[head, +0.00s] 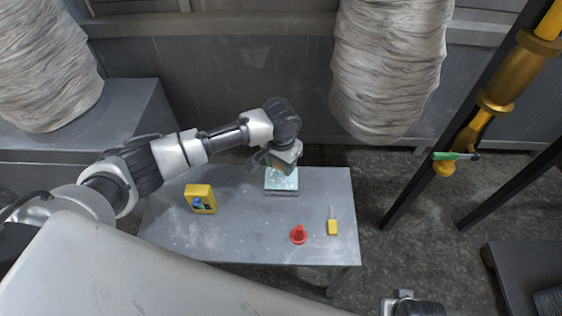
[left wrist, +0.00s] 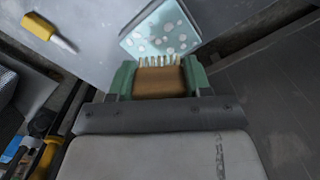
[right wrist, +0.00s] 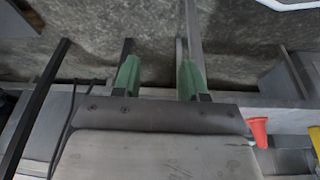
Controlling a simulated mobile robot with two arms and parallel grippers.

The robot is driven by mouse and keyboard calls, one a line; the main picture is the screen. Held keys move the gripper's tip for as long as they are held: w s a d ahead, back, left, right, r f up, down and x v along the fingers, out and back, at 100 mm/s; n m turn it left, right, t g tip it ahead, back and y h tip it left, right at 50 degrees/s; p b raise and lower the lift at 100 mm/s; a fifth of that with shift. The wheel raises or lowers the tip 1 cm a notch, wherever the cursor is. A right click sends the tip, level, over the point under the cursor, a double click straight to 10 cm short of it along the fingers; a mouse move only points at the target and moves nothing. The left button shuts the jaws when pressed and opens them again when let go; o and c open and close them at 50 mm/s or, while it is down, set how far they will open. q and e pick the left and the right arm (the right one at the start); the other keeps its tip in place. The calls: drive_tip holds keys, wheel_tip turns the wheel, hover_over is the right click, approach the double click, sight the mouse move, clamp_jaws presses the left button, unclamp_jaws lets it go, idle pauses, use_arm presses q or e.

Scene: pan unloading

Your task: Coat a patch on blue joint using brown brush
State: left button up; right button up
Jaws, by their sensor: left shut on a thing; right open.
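My left gripper (head: 279,162) is over the far edge of the grey table. In the left wrist view its green fingers (left wrist: 158,78) are shut on a brown brush (left wrist: 158,84) with pale bristles. The bristles point at a light blue slab or tray with white spots (left wrist: 160,32), which also shows on the table in the head view (head: 281,181). I cannot tell whether they touch it. My right gripper (right wrist: 159,78) is open and empty, with nothing between its fingers. I cannot make out a blue joint in any view.
On the table (head: 250,230) are a yellow box (head: 200,198), a red cone (head: 298,235) and a yellow-handled tool (head: 332,226). A gold pipe (head: 508,84) with a green-handled part (head: 456,156) stands at right. Wrapped bundles (head: 388,65) hang behind.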

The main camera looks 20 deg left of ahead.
sight(281, 178)
use_arm(q)
drive_tip(key=shift+f+b, duration=0.6)
wheel_tip(281, 178, down, 2)
drive_tip(key=b, duration=0.2)
drive_tip(key=shift+b, duration=0.3)
drive_tip(key=shift+f+b, duration=0.4)
drive_tip(key=shift+b, duration=0.05)
use_arm(e)
drive_tip(key=v, duration=0.8)
drive_tip(key=shift+r+t, duration=0.3)
drive_tip(key=shift+w+d, duration=0.15)
use_arm(q)
drive_tip(key=shift+f, duration=1.05)
use_arm(e)
drive_tip(key=shift+w+a+t, duration=0.2)
drive_tip(key=shift+w+t, duration=0.2)
drive_tip(key=shift+w, duration=0.2)
